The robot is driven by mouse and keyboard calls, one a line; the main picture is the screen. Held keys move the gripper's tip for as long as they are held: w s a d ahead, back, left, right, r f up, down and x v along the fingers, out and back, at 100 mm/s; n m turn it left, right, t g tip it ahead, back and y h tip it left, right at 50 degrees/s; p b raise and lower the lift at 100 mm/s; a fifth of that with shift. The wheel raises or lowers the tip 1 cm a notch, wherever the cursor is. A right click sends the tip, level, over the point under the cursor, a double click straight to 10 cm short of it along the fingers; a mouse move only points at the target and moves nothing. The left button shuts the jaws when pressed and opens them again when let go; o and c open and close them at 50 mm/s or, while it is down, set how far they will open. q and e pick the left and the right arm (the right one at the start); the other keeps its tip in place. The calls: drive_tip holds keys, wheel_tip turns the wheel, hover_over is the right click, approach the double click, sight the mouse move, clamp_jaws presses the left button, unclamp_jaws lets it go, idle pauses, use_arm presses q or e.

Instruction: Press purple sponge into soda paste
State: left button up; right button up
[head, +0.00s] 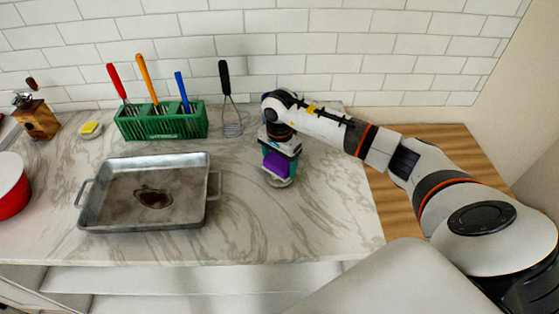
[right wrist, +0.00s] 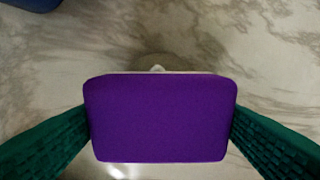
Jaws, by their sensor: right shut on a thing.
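The purple sponge (head: 276,168) is held between the green-padded fingers of my right gripper (head: 280,163), at the right part of the counter. In the right wrist view the purple sponge (right wrist: 161,118) fills the middle, with a finger against each side. A small round dish (head: 279,183) shows just below the sponge in the head view. A bit of white, perhaps the soda paste (right wrist: 157,68), peeks out past the sponge's far edge. The rest of the dish is hidden, and I cannot tell whether the sponge touches it. My left gripper is not in view.
A metal roasting pan (head: 100,205) with a dark stain stands on the marble counter (head: 235,235), left of the sponge. A red pot (head: 12,195) stands far left.

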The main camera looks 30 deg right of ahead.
sight(279, 162)
drive_tip(key=shift+s, duration=0.1)
drive_tip(key=shift+r+p, duration=0.5)
drive_tip(key=shift+r, duration=0.3)
drive_tip(key=shift+r+p, duration=1.25)
drive_tip(key=shift+r, duration=1.45)
drive_tip(key=shift+a+f, duration=0.1)
drive_tip(key=shift+a, duration=0.1)
drive_tip(key=s+a+n+b, duration=0.7)
drive_tip(key=s+a+n, duration=0.6)
drive_tip(key=s+n, duration=0.1)
drive_tip(key=shift+s+n+b, duration=0.3)
drive_tip(key=shift+s+b, duration=0.05)
drive_tip(key=shift+b, duration=0.05)
